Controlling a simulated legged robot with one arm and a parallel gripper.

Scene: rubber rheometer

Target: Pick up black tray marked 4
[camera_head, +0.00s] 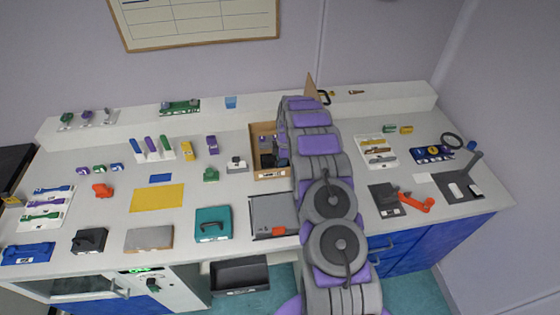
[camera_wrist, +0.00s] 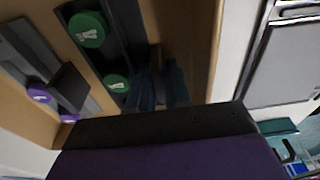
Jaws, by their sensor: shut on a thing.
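My gripper (camera_wrist: 160,88) is down inside an open cardboard box, its dark fingers close together. Beside the fingers is a black tray (camera_wrist: 103,55) with two green discs bearing pale marks; I cannot read a 4 on them. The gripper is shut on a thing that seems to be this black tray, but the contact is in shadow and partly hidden. Left of it is a grey-black tray (camera_wrist: 28,52) with purple discs. In the head view my arm covers the right part of the box, and my gripper (camera_head: 279,160) is hard to make out.
The cardboard box (camera_head: 271,174) has raised walls close around my gripper. A grey case (camera_head: 272,208) with an orange part stands in front of it. A teal case (camera_head: 212,223) is to the left. Several small tools lie on both sides of the white bench.

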